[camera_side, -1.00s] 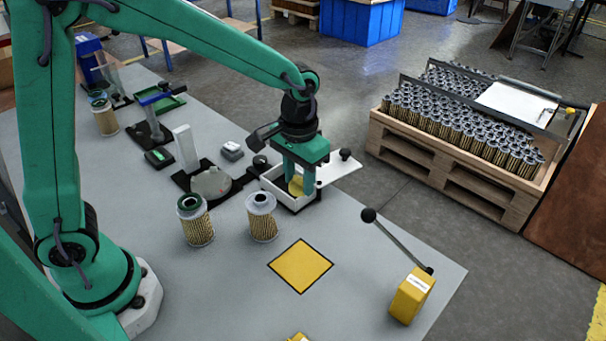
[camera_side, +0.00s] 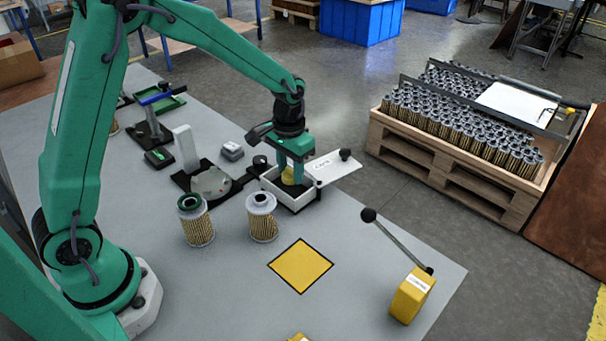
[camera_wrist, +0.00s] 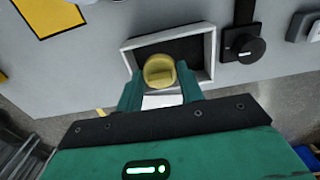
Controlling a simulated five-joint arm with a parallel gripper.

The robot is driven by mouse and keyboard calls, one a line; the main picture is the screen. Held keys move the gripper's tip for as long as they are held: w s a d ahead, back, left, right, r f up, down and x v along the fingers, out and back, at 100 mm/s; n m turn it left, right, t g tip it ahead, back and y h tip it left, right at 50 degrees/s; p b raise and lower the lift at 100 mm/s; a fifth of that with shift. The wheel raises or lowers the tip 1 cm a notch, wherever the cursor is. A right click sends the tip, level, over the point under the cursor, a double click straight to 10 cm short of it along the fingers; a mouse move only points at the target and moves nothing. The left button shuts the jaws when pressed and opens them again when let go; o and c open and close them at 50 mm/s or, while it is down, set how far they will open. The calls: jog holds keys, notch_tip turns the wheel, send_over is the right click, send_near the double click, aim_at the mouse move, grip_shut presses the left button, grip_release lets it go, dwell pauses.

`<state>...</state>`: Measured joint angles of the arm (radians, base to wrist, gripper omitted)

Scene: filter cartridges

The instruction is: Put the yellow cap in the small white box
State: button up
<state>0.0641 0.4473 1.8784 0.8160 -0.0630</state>
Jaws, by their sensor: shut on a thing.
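The yellow cap (camera_wrist: 159,71) is round and held between the two fingers of my gripper (camera_wrist: 160,88). In the side view the cap (camera_side: 288,174) shows between the fingertips of my gripper (camera_side: 291,174). The small white box (camera_side: 307,198) is open, with a dark inside and a white lid plate (camera_side: 333,167) sticking out to its right. In the wrist view the cap is over the opening of the box (camera_wrist: 212,45). I cannot tell whether the cap touches the box floor. The fingers hide part of the box.
A yellow square (camera_side: 300,265) and a yellow lever block (camera_side: 410,296) are nearer the front. The bench between them is clear.

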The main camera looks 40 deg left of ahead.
aim_at(290, 191)
jog(key=shift+w+a+f, duration=0.45)
jog(key=shift+a+f, duration=0.05)
jog(key=shift+a, duration=0.2)
jog(key=shift+f, duration=2)
jog(key=shift+f, duration=0.1)
jog(key=o, duration=0.9)
jog(key=shift+o, duration=0.2)
notch_tip(290, 191, up, 11)
jog(key=shift+f, duration=0.1)
jog(key=shift+r, duration=0.75)
